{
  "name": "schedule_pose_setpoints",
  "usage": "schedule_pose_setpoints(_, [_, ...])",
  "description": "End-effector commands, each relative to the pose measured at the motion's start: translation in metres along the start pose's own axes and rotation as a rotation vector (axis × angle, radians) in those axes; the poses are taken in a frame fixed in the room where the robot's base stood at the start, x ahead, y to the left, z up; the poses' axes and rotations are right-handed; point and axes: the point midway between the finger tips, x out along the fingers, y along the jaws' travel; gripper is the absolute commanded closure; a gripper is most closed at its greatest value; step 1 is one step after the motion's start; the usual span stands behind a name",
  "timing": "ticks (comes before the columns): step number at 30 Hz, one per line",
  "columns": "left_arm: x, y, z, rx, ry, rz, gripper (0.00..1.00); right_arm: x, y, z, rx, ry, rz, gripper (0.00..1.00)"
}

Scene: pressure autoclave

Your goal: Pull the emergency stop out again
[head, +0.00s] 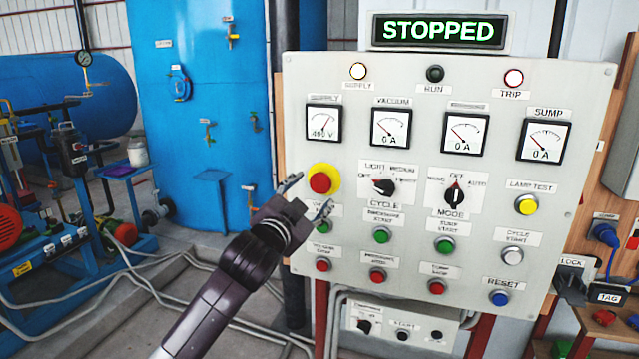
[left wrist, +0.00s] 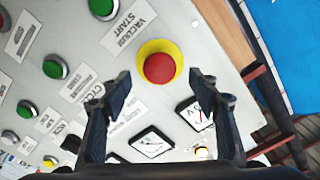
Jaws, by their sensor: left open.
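The emergency stop is a red mushroom button (head: 320,182) on a yellow round plate, at the left side of the grey control panel (head: 400,335). It also shows in the left wrist view (left wrist: 160,68), just beyond and between the two fingertips. My left gripper (head: 306,194) is open and empty in front of the panel, its fingers spread at the button's lower edge in the head view. The fingers do not touch the button in the left wrist view. How far the button stands out is hard to tell. My right gripper is not in view.
A sign (head: 439,31) above the panel reads STOPPED. A green button (head: 381,235) and several other buttons sit close below and right of the stop. Selector knobs (head: 384,186) and gauges (head: 324,123) are nearby. A blue tank (head: 205,110) stands behind at left.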

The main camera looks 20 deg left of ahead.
Motion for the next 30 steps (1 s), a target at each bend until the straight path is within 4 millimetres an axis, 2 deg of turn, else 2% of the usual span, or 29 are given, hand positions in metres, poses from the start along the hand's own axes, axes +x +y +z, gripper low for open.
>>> schedule_pose_setpoints(6, [0.032, -0.002, -0.002, 0.0, -0.002, 0.0, 0.44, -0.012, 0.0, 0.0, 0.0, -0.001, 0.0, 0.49])
schedule_pose_setpoints(12, [0.052, -0.001, -0.001, -0.001, -0.001, 0.0, 0.44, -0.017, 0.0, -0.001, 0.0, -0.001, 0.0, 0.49])
schedule_pose_setpoints(25, [0.059, 0.0, 0.0, 0.0, 0.0, 0.0, 0.44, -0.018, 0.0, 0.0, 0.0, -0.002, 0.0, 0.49])
schedule_pose_setpoints(30, [0.059, 0.0, 0.0, 0.0, 0.0, 0.0, 0.63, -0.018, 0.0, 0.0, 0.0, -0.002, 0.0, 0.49])
